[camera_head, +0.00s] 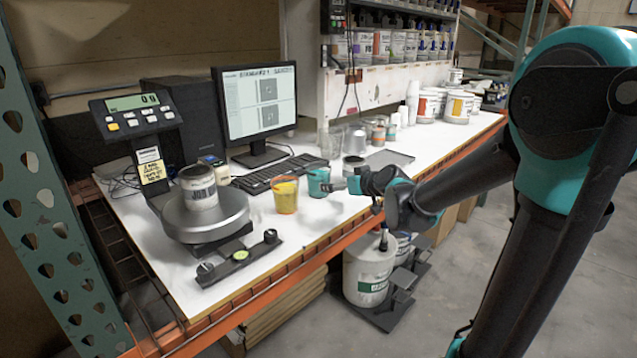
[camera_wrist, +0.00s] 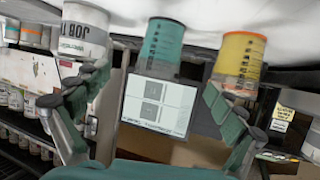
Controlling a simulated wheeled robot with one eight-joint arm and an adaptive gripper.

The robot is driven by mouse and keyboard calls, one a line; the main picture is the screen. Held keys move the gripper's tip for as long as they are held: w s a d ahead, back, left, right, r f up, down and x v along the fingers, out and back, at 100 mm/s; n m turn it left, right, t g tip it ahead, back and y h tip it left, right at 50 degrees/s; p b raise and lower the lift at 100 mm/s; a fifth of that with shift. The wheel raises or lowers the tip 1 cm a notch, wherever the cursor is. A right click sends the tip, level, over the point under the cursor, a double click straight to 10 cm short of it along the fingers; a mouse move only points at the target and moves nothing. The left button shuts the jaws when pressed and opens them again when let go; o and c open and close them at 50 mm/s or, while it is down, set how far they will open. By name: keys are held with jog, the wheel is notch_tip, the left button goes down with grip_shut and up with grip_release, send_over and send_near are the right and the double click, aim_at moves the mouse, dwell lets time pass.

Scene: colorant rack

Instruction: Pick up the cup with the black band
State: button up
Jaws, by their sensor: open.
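A teal cup (camera_head: 318,182) with black printed markings stands on the white bench. In the wrist view the teal cup (camera_wrist: 160,42) appears inverted, between and beyond my fingers. A yellow cup (camera_head: 286,196) with an orange lower part stands to its left; in the wrist view the yellow cup (camera_wrist: 240,58) also has dark markings and is behind the right finger. I cannot make out for certain which cup has a black band. My gripper (camera_head: 341,187) is just right of the teal cup, near bench height. In the wrist view my gripper (camera_wrist: 155,98) is open and empty.
A scale (camera_head: 205,221) bears a labelled can (camera_head: 198,187) at left. A monitor (camera_head: 258,103) and keyboard (camera_head: 279,173) stand behind the cups. White pails (camera_head: 458,107) stand at the back right. The bench has an orange front edge (camera_head: 300,258).

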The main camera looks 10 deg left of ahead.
aim_at(318, 182)
jog(key=x, duration=1.4)
jog(key=shift+s+a+f, duration=0.1)
jog(key=shift+a+f, duration=0.05)
jog(key=shift+a, duration=0.05)
jog(key=shift+c, duration=0.6)
jog(key=c, duration=1.5)
